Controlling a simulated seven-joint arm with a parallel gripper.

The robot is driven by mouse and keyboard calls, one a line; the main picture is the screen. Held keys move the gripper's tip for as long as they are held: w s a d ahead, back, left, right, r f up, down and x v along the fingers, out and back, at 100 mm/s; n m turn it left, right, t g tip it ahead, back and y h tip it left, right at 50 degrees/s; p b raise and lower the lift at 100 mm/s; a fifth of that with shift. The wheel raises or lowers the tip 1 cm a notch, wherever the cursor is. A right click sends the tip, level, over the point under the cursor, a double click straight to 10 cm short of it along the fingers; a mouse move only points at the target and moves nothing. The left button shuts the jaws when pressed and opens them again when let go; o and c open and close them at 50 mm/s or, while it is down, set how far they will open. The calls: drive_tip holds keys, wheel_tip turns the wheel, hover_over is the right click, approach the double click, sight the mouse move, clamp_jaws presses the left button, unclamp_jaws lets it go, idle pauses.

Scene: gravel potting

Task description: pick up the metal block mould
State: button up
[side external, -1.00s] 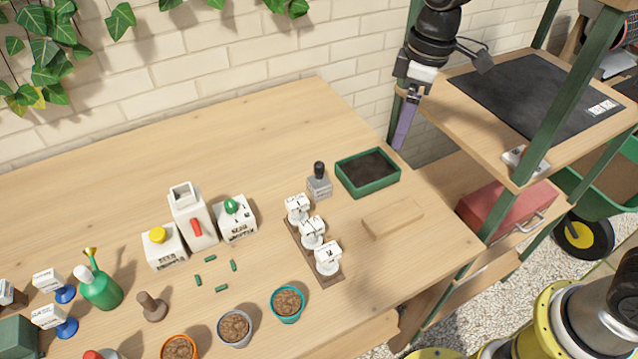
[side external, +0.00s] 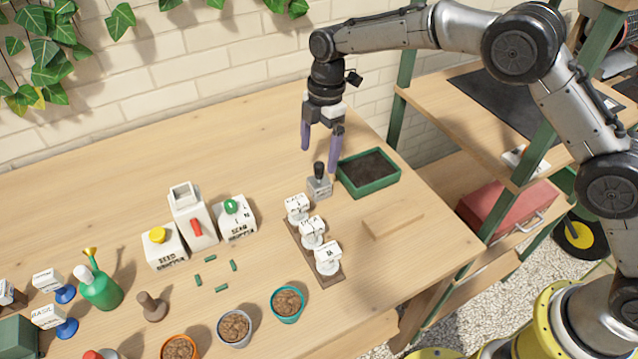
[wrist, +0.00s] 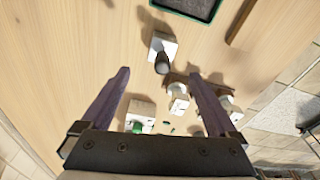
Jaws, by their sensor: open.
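The metal block mould (side external: 319,187) is a small grey block with a dark upright handle, standing on the table just left of the green soil tray. It also shows in the wrist view (wrist: 161,48), upper middle, with its dark handle toward the camera. My gripper (side external: 320,160) is above and close behind the mould in the side view, fingers pointing down and apart. In the wrist view the purple fingers (wrist: 163,85) are spread with nothing between them at their tips; the mould appears beyond them, not touched.
The green soil tray (side external: 368,174) stands right beside the mould. A rack with white labelled pieces (side external: 311,232) is in front, and a wooden board (side external: 392,219) lies to the right. White dropper boxes (side external: 236,219) stand left. The table behind the mould is clear.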

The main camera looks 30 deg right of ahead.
sight(317, 177)
drive_tip(key=f, duration=0.8)
drive_tip(key=shift+s+a, duration=0.1)
drive_tip(key=shift+a, duration=0.15)
drive_tip(key=shift+c, duration=0.3)
clamp_jaws()
